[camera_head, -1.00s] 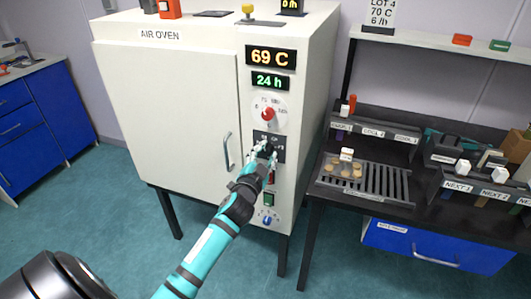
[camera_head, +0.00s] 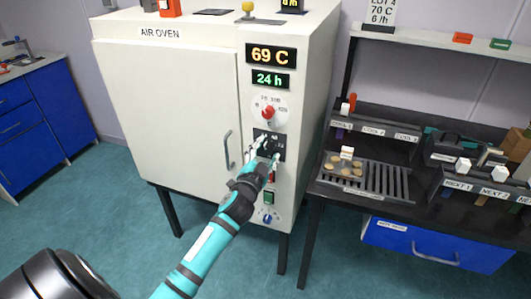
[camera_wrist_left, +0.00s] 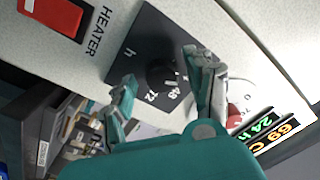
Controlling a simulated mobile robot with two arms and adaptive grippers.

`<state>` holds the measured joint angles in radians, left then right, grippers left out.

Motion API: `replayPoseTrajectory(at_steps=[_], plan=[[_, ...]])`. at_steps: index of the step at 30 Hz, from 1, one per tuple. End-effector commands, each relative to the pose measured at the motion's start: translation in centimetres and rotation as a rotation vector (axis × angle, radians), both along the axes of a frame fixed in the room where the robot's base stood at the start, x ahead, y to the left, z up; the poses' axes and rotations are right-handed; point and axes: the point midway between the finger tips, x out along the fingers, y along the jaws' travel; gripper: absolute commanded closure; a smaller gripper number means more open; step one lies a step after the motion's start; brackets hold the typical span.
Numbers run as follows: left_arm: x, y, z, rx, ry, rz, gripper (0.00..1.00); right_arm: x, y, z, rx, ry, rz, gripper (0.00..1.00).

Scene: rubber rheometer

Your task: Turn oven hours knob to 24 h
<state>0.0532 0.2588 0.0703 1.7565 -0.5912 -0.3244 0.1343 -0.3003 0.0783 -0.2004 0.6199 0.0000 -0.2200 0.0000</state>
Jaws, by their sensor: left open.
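The white air oven (camera_head: 165,110) stands in the middle of the head view. Its green display (camera_head: 270,79) reads 24 h. The black hours knob (camera_wrist_left: 160,73) sits on a dark plate (camera_head: 261,144) marked h, with 48 and 72 visible in the left wrist view; the knob's pointer is hard to make out. My left gripper (camera_head: 261,158) is open at the dark plate, its fingers apart (camera_wrist_left: 165,100) on either side of the knob and not closed on it. The knob is partly hidden in the head view. My right gripper is not in view.
A red temperature knob (camera_head: 268,112) is just above the hours plate. A red heater switch (camera_wrist_left: 57,14), a green switch (camera_head: 268,198) and a blue knob (camera_head: 267,218) are also on the panel. A black bench with a slotted tray (camera_head: 385,182) stands at right.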

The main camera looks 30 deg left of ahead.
Motion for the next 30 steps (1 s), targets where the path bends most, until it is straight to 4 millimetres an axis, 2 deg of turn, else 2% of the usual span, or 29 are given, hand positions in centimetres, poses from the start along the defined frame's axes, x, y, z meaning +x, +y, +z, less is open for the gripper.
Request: replayPoseTrajectory(at_steps=[5,8,15,21,30], plan=[[-0.9,-0.3,-0.1,-0.001,0.0,-0.001,0.46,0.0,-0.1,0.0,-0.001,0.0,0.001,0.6],[-2.5,-0.7,-0.2,-0.002,0.002,0.0,0.46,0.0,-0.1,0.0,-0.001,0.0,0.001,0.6],[-7.5,-2.0,-0.4,-0.002,0.003,0.001,0.46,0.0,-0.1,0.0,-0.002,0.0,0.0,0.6],[-10.5,-2.9,-0.5,-0.003,0.002,0.0,0.46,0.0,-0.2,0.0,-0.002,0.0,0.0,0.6],[-11.6,-3.1,-0.4,0.0,-0.001,0.001,0.46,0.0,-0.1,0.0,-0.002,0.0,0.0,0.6]])
